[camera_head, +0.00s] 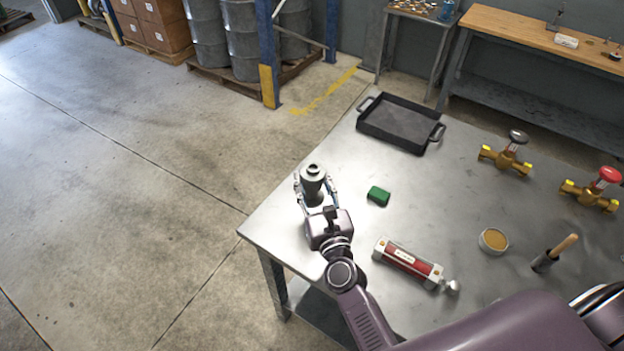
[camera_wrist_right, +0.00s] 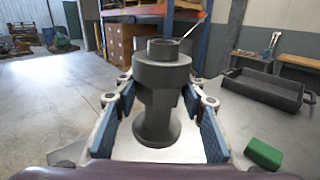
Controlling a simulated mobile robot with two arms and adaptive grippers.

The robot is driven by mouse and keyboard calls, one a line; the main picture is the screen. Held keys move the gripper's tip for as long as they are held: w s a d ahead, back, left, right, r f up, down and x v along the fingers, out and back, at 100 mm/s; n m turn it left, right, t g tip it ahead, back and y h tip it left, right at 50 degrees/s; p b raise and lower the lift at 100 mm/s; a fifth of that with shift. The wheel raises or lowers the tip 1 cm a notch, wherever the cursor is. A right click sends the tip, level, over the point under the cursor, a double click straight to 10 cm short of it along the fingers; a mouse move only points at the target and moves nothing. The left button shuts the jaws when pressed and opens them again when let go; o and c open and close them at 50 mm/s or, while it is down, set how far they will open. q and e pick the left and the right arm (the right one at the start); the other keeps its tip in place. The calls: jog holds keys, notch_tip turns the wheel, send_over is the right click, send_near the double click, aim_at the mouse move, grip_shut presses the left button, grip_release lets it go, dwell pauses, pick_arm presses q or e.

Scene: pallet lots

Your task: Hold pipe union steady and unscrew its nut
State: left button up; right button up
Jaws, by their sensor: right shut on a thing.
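The grey metal pipe union (camera_head: 313,174) stands upright near the left edge of the steel table. It also fills the middle of the right wrist view (camera_wrist_right: 157,130). Its wider, faceted nut (camera_wrist_right: 166,72) shows on the upper part, with a round open end on top. My right gripper (camera_head: 315,192) is shut on the union, with one blue-padded finger on each side of its body below the nut. Whether its foot touches the table cannot be told. My left gripper is in neither view.
A green block (camera_head: 379,196) and a black tray (camera_head: 399,124) lie right of the union. A red-labelled cylinder (camera_head: 408,262), a round tin (camera_head: 493,241), a wooden-handled tool (camera_head: 556,252) and brass valves (camera_head: 506,158) stand further right. Open floor lies left of the table.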

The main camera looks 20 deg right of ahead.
jog(key=shift+r, duration=0.2)
grip_shut()
